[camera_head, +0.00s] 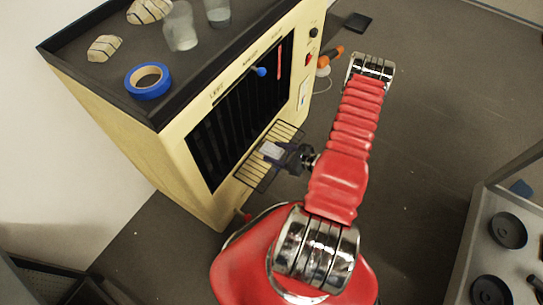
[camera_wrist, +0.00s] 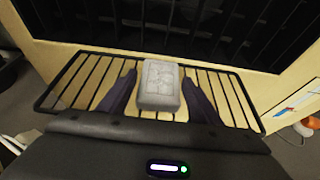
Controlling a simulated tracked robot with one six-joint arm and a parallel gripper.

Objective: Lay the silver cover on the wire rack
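The silver cover (camera_wrist: 160,84) is a small pale grey block with a raised pattern on its face. In the wrist view it lies over the middle of the wire rack (camera_wrist: 82,82), and it seems to rest on the bars. My gripper (camera_wrist: 160,88) has one dark finger on each side of the cover, with narrow gaps showing, so it looks open around it. In the head view the cover (camera_head: 271,150) is a pale patch at the end of my gripper (camera_head: 275,152). The rack (camera_head: 254,174) juts out from the front of the cream cabinet.
The cabinet (camera_head: 170,150) has a dark slatted front behind the rack. Blue tape (camera_head: 134,86), glasses (camera_head: 180,28) and striped stones (camera_head: 104,47) stand on its top. A grey surface with round black discs (camera_head: 508,230) is at lower right. Open floor lies right of my arm.

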